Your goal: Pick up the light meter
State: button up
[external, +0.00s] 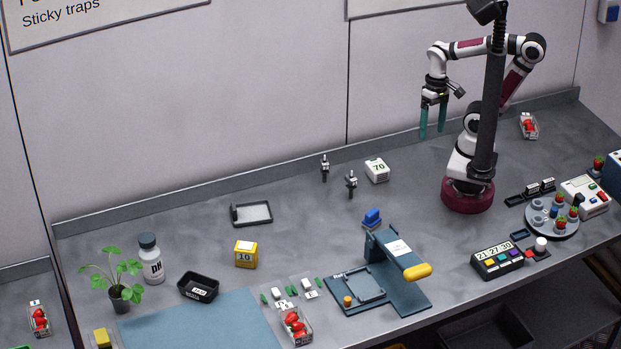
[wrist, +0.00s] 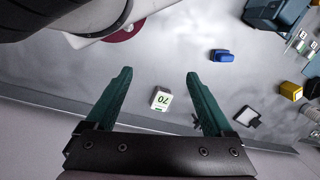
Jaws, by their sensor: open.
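My gripper (external: 432,134) is open and empty, its green fingers pointing down, high above the back of the bench left of my base. In the wrist view the open fingers (wrist: 159,73) frame bare grey bench, with a white block marked 70 (wrist: 161,100) between them. That block (external: 377,170) stands on the bench below and left of the gripper in the external view. I cannot tell for sure which thing is the light meter. A small blue item (external: 372,217) lies nearer the front and also shows in the wrist view (wrist: 222,55).
Two small dark upright items (external: 325,168) (external: 351,184) stand near the 70 block. A timer (external: 497,259) and round rack (external: 552,229) stand right.

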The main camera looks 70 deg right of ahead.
dwell(0.4)
jog(key=w+a+n+t+h, duration=0.3)
jog(key=w+n+h, duration=0.4)
jog(key=w+n, duration=1.2)
jog(key=n+t+y, duration=0.8)
jog(key=n+t, duration=0.1)
jog(key=n, duration=1.6)
send_near(253, 249)
jog(key=x, duration=1.1)
jog(key=shift+d, duration=0.15)
grip_shut()
